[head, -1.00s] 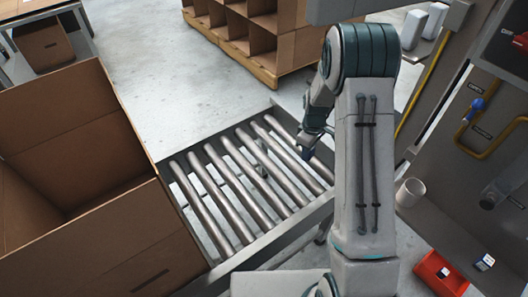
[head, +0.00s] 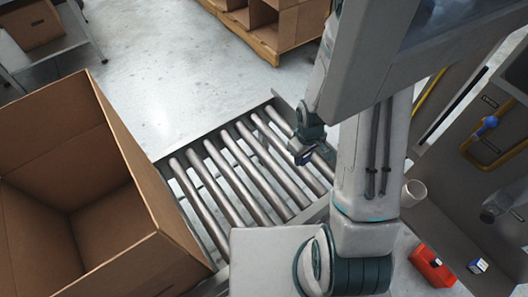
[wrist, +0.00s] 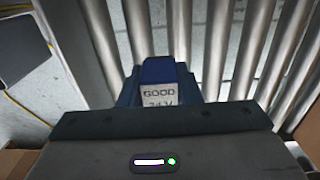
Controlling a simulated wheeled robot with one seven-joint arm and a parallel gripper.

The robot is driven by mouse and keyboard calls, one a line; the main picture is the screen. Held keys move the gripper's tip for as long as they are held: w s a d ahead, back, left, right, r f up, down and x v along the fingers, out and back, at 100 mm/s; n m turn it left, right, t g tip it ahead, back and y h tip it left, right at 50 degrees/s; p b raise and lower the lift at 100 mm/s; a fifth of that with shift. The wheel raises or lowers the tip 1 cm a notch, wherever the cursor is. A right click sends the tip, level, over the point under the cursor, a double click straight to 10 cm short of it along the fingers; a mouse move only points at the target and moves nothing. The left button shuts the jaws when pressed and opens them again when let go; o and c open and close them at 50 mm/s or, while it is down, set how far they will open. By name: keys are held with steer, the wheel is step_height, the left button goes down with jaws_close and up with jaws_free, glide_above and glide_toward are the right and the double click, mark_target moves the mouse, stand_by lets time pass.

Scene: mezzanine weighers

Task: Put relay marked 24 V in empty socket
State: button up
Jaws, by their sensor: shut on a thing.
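My gripper (head: 306,155) is above the roller conveyor in the head view, small and partly dark there. In the wrist view my gripper (wrist: 160,88) is shut on a blue relay (wrist: 158,72). The relay has a pale label that reads "GOOD" and "24 V", its lower edge partly hidden by the gripper body. Metal rollers show behind and below it. I cannot make out an empty socket in either view.
The roller conveyor (head: 222,190) lies under my gripper, with a large open cardboard box (head: 75,150) at left. At right are a white cup (head: 414,192), a red bin (head: 432,266), a small white-and-blue block (head: 478,266) and a yellow hose (head: 475,150).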

steer(key=shift+a+f+b, duration=0.25)
steer(key=shift+a+b, duration=0.05)
steer(key=shift+a, duration=0.1)
steer(key=b, duration=0.5)
glide_above(265, 171)
step_height(265, 171, down, 6)
steer(key=shift+f, duration=0.25)
steer(key=shift+f+b, duration=1.3)
steer(key=shift+f, duration=0.65)
steer(key=shift+f, duration=0.2)
steer(key=o, duration=1.1)
steer(key=shift+c, duration=0.2)
steer(key=shift+r, duration=0.1)
